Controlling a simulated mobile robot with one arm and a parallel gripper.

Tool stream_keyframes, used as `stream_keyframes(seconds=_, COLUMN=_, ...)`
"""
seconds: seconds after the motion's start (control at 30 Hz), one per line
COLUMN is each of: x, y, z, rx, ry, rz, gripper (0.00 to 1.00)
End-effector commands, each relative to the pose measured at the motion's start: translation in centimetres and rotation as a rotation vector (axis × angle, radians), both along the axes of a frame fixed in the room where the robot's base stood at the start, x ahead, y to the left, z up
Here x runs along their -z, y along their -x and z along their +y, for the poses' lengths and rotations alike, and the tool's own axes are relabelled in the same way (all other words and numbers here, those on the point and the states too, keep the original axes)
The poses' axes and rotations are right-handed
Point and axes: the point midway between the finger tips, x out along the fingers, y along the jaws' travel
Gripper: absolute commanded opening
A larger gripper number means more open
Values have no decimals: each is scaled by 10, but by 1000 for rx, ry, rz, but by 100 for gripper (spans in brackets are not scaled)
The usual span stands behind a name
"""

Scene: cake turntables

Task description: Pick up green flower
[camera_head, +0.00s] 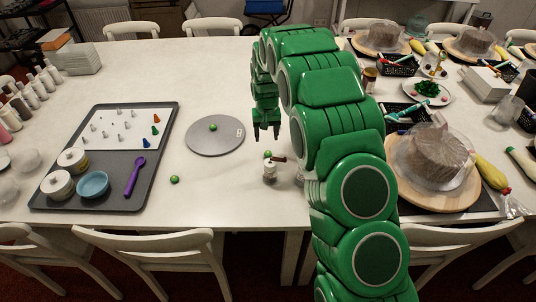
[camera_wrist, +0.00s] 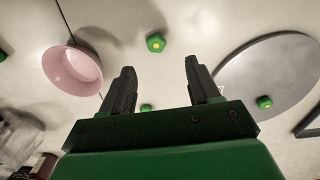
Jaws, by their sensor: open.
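Small green flowers lie about the white table. In the head view one sits on the grey round disc (camera_head: 213,127), one on the bare table (camera_head: 175,179), and one beside a small jar (camera_head: 267,154). My gripper (camera_head: 266,137) is open and empty, pointing down above the table just right of the disc. In the wrist view, a green flower (camera_wrist: 156,42) with a yellow centre lies beyond the open fingertips (camera_wrist: 159,67). Another flower (camera_wrist: 146,107) shows between the fingers, partly hidden by the gripper body. A flower (camera_wrist: 265,102) lies on the disc at right; another is cut off at the left edge.
A pink bowl (camera_wrist: 72,70) stands left of the fingers in the wrist view. The small jar (camera_head: 269,173) stands near the table's front. A dark tray (camera_head: 115,200) with jars, a blue bowl and a purple spoon lies left. Covered cakes (camera_head: 433,160) stand right of my arm.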

Motion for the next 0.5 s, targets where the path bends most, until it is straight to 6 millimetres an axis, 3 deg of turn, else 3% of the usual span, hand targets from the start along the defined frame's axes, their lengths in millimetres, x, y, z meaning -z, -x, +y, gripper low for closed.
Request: stream_keyframes(seconds=0.5, x=39, y=-1, z=-2, rx=0, ry=0, rz=1, gripper=61)
